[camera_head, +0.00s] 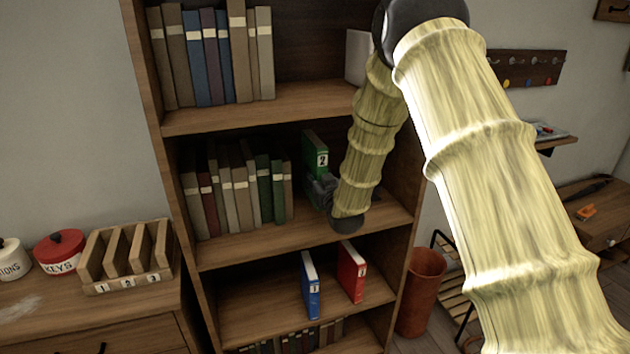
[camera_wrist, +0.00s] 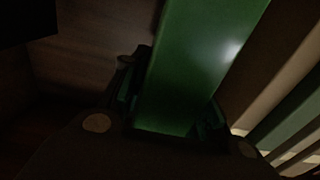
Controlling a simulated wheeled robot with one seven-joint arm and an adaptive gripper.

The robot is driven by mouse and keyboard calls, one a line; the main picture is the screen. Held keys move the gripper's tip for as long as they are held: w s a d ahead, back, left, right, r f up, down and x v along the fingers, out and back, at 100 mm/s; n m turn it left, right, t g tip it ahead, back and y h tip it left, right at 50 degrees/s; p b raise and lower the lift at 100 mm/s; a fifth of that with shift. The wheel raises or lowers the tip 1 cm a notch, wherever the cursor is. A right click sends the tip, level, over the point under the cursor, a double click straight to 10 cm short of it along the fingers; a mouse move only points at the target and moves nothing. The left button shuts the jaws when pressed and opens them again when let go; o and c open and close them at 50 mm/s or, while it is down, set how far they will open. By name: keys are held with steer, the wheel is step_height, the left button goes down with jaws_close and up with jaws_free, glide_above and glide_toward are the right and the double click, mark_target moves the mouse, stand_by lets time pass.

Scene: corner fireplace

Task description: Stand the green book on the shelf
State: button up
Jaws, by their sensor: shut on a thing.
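The green book (camera_head: 315,152), with a white label marked 2 on its spine, stands roughly upright at the middle shelf (camera_head: 290,240) of the bookcase, right of a row of books. My gripper (camera_head: 322,190) is shut on its lower part. In the wrist view the green book (camera_wrist: 195,75) fills the middle, between the two fingers of my gripper (camera_wrist: 170,120). My arm comes in from the right and hides part of the shelf. Whether the book's bottom touches the shelf is hidden.
A row of books (camera_head: 235,185) fills the middle shelf's left side. A blue book (camera_head: 310,285) and a red book (camera_head: 351,272) stand on the shelf below. A wooden rack (camera_head: 128,260) and red tin (camera_head: 60,252) sit on the left cabinet. A terracotta bin (camera_head: 421,290) stands right.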

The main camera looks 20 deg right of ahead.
steer(key=shift+w+a, duration=0.1)
steer(key=shift+w, duration=0.95)
steer(key=shift+w+f, duration=0.2)
steer(key=shift+f+p, duration=0.55)
steer(key=shift+f, duration=1.05)
steer(key=shift+f, duration=0.15)
steer(key=o, duration=1.1)
steer(key=shift+o, duration=0.2)
